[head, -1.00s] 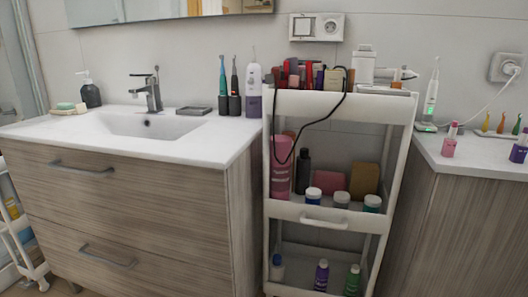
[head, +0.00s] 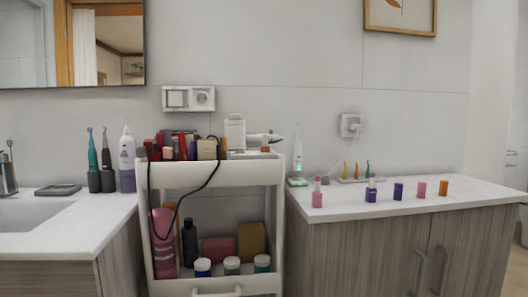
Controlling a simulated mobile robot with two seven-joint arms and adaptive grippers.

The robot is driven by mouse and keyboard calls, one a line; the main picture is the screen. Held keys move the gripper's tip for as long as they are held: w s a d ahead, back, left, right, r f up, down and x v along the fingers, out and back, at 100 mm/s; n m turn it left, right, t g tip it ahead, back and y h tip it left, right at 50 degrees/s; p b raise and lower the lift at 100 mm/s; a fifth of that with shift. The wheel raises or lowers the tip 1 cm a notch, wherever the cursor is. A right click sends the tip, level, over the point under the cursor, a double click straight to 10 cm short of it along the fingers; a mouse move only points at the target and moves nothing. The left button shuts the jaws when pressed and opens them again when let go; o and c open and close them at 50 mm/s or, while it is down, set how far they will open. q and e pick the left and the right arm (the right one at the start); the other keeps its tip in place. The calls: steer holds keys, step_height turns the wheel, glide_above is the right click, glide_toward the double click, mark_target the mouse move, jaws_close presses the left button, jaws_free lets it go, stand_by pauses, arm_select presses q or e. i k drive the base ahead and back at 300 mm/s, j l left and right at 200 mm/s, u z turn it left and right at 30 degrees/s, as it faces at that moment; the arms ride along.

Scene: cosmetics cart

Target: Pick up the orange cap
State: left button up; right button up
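The orange cap (head: 443,187) is a small orange cylinder standing upright on the white top of the right counter (head: 400,205). It is the rightmost of a row of small items there. A pink cap (head: 421,189) stands just to its left, with a clear gap between them. Neither of my grippers is in the head view.
Left of the pink cap stand a purple cap (head: 398,191), a purple bottle (head: 371,190) and a pink bottle (head: 317,194). A white cart (head: 215,175) full of cosmetics stands left of the counter. The counter right of the orange cap is clear.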

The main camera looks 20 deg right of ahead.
mark_target(443, 188)
steer(key=i+l+z, duration=0.1)
steer(key=i, duration=0.4)
steer(key=z, duration=1.9)
steer(key=u, duration=1.2)
steer(key=l, duration=0.1)
